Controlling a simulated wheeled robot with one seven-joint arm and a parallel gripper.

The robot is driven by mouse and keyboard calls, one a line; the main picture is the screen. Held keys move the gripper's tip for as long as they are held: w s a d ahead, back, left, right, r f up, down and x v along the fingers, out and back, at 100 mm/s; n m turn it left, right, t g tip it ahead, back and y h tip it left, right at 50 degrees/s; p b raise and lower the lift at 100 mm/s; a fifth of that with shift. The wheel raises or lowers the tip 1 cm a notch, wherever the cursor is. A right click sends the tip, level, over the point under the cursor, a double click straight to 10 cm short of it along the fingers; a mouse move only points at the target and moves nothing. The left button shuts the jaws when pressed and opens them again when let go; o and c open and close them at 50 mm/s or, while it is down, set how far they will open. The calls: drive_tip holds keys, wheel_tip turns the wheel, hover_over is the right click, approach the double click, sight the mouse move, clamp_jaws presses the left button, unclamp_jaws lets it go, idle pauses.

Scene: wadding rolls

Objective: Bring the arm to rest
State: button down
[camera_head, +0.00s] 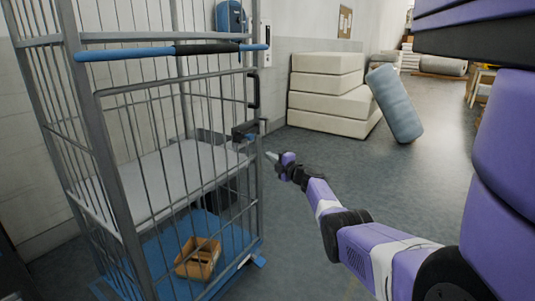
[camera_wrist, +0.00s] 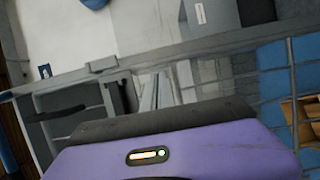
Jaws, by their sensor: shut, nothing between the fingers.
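My purple and black arm reaches out from the lower right in the head view. My gripper (camera_head: 270,156) is at its far end, shut and empty, close to the right edge of the wire cage trolley (camera_head: 166,91). I cannot tell whether it touches the trolley frame.
The trolley holds a grey shelf (camera_head: 150,180) and an orange-brown box (camera_head: 198,258) on its blue base. White foam blocks (camera_head: 325,95) and a leaning blue-grey roll (camera_head: 394,103) stand behind.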

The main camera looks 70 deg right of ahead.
drive_tip(key=s+a+p, duration=0.2)
drive_tip(key=s+p, duration=0.2)
drive_tip(key=s, duration=0.3)
drive_tip(key=shift+s+a, duration=0.15)
drive_tip(key=shift+s, duration=0.1)
drive_tip(key=shift+f, duration=0.1)
